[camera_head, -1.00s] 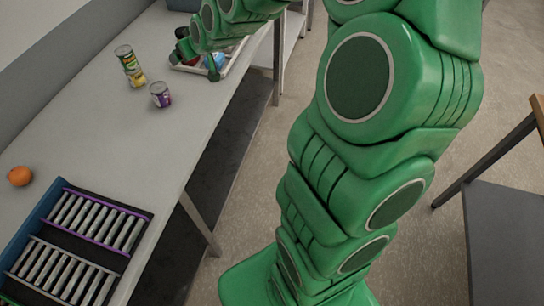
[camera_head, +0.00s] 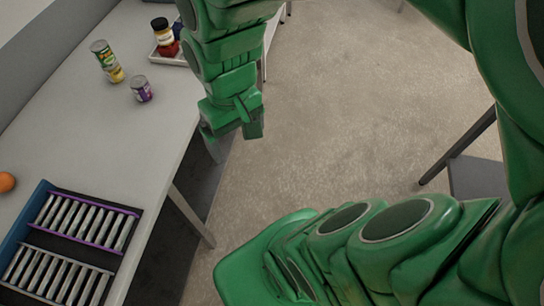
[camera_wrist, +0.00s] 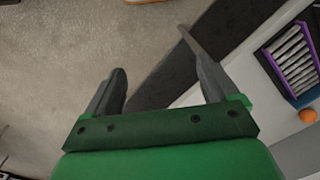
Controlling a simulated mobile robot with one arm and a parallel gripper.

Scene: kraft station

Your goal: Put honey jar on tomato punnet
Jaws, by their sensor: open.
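The honey jar (camera_head: 161,32), with a black lid and a pale and yellow body, stands upright at the far end of the table in the head view. It appears to rest on the red tomato punnet (camera_head: 168,50), which sits in a white tray. The contact between them is too small to see clearly. My gripper (camera_head: 214,148) hangs past the table's front edge, well apart from the jar. In the wrist view, my gripper (camera_wrist: 152,65) is open, with nothing between its fingers.
The white tray (camera_head: 153,54) also holds a blue item (camera_head: 177,28), partly hidden by my arm. An orange (camera_head: 6,182) and a blue roller rack (camera_head: 30,222) are at lower left.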

